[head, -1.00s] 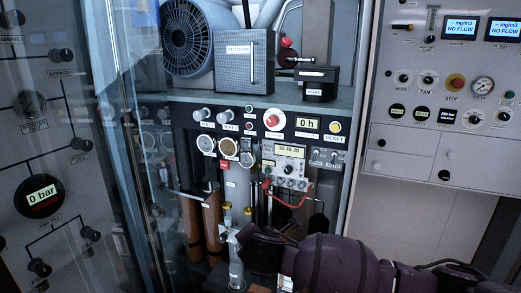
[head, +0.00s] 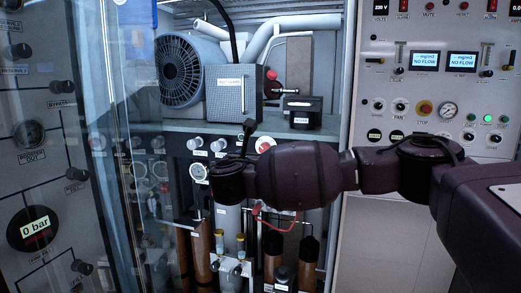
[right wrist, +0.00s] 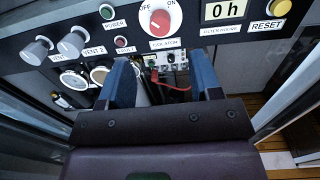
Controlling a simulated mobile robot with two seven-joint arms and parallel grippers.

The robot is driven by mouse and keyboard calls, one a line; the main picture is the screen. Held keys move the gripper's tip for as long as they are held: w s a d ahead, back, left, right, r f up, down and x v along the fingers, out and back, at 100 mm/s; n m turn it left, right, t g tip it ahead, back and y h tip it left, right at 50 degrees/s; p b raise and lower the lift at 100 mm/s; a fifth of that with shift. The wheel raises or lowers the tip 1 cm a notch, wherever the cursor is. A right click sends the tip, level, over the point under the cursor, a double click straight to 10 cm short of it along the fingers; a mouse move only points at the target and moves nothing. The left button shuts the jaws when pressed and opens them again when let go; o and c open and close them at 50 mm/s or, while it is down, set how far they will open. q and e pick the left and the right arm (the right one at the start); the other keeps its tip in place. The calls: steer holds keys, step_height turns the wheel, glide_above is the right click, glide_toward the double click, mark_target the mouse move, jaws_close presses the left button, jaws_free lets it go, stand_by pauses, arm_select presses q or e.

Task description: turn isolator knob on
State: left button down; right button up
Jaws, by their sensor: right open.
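The isolator knob (right wrist: 160,22) is a round red knob on a white disc, marked OFF at its left and ON at its right, at the top of the right wrist view. Its pointer is too small to read surely. In the head view the knob (head: 265,144) shows just above my right arm. My right gripper (right wrist: 163,78) is open, with two blue fingers spread and nothing between them. The fingers lie below the knob in the wrist view and do not grip it. In the head view the wrist hides the fingers. My left gripper is not in view.
Vent knobs (right wrist: 71,44), the hour display (right wrist: 226,10) and a yellow reset button (right wrist: 278,7) flank the knob. A red cable (right wrist: 172,87) hangs below it. A glass door (head: 110,150) stands at the left; a control panel (head: 440,90) is at the right.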

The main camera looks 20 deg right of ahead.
mark_target(264, 148)
steer(key=p+x, duration=0.1)
steer(key=x, duration=0.9)
steer(key=shift+w+d+p, duration=0.1)
steer(key=shift+w+p, duration=0.1)
steer(key=shift+p, duration=0.1)
steer(key=c, duration=0.9)
steer(key=shift+c, duration=0.2)
